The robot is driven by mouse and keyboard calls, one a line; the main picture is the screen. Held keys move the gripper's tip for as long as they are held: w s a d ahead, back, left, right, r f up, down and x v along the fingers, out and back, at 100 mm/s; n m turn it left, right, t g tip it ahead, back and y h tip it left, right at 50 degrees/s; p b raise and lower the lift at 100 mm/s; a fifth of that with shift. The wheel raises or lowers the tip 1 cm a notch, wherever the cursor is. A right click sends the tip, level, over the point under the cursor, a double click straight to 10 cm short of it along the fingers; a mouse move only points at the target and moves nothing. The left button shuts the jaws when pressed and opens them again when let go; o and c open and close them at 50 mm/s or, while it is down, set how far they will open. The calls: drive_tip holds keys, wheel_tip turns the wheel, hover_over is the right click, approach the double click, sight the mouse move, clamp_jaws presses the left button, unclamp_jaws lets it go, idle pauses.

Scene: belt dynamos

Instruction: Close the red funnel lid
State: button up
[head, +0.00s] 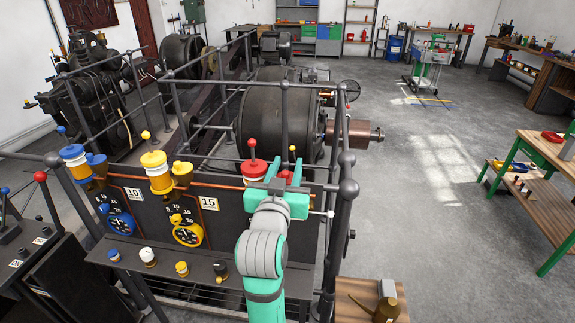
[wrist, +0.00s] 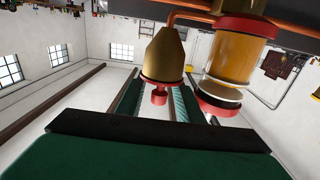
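In the head view my gripper (head: 285,184) is at the right end of the dark panel, over the red funnel. The red funnel lid (head: 287,176) shows only in part there, mostly hidden by my gripper. The wrist view appears upside down. It shows the brass funnel (wrist: 166,55) with a red rim and lid (wrist: 161,80) and a small red knob. My gripper (wrist: 160,105) is open there, its two fingers apart on either side of the knob. I cannot tell whether they touch it, or how fully the lid is seated.
A red-capped oiler cylinder (head: 252,170) stands just left of my gripper; its amber body (wrist: 238,62) is close beside the funnel. Yellow (head: 155,170) and blue (head: 75,160) oilers are further left. Railing posts (head: 345,200) stand right of my arm. Open floor lies beyond.

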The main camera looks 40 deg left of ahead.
drive_tip(key=v, duration=0.6)
drive_tip(key=shift+s, duration=0.2)
idle(0.4)
